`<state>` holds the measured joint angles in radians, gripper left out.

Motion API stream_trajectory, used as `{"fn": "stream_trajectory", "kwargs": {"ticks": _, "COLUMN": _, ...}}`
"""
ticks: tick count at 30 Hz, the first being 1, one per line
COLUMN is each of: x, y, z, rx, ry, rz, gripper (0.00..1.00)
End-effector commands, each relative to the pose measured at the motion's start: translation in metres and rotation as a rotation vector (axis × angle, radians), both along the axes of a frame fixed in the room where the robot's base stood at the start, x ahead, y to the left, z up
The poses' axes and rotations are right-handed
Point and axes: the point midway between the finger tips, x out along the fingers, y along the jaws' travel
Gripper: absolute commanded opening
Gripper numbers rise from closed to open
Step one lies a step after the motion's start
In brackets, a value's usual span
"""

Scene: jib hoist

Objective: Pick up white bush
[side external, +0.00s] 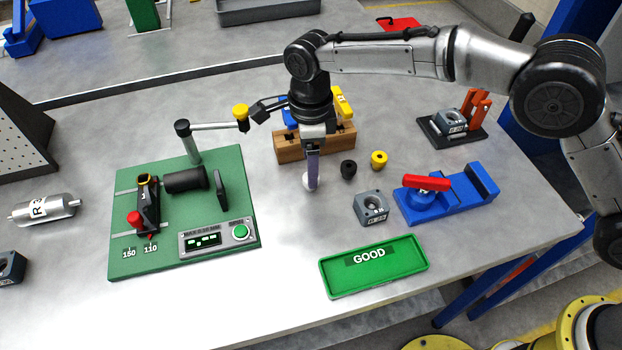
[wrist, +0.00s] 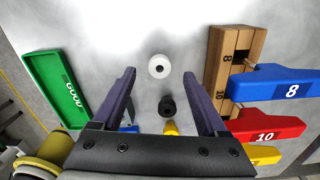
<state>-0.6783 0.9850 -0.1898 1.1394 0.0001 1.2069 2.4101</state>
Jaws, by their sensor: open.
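The white bush (wrist: 159,67) is a short white ring with a dark hole, standing on the grey table. In the side view the white bush (side external: 307,182) is mostly hidden behind a purple finger. My gripper (side external: 313,188) points straight down with its fingertips low at the bush. In the wrist view my gripper (wrist: 159,74) is open, with one finger on each side and the bush between or just past the tips. Nothing is held. I cannot tell whether a finger touches the bush.
A black bush (side external: 348,168) and yellow bush (side external: 379,160) stand close by on the right. A wooden block (side external: 290,150) with coloured-handled gauges is just behind. The green gauge plate (side external: 215,240) is left, a grey block (side external: 370,207) right, and the green GOOD tray (side external: 375,280) in front.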

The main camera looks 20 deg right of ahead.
Motion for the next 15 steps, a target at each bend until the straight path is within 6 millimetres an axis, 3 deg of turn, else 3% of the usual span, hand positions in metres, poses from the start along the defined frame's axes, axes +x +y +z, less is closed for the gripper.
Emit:
{"fn": "stream_trajectory", "kwargs": {"ticks": 6, "x": -0.001, "y": -0.002, "z": -0.029, "rx": -0.001, "ry": 0.001, "rz": 0.0, "gripper": 0.76}}
{"fn": "stream_trajectory", "kwargs": {"ticks": 15, "x": -0.001, "y": -0.002, "z": -0.034, "rx": 0.0, "ry": 0.0, "rz": 0.0, "gripper": 0.76}}
